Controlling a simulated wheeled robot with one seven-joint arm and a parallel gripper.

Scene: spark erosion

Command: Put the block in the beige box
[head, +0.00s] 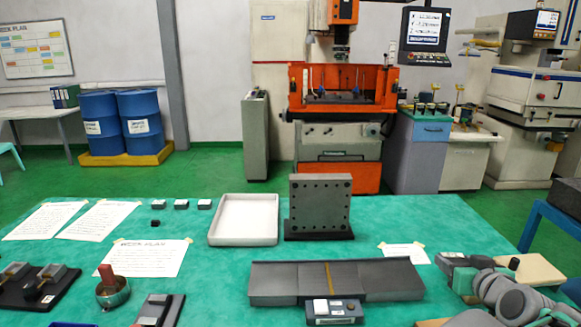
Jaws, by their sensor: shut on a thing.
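My gripper (452,262) is low at the right end of the green-covered table, at the end of my grey arm. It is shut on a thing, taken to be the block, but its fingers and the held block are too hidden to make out. A shallow, open, off-white to beige box (243,242) lies left of the middle of the table, well to the left of my gripper. Its inside looks empty. A flat beige piece (540,270) lies at the right, partly hidden behind my arm; I cannot tell whether it is a box.
A grey drilled plate (320,206) stands upright just right of the box. A long grey bar (400,280) lies in front. Small dark-and-white pieces (181,204) sit left of the box.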

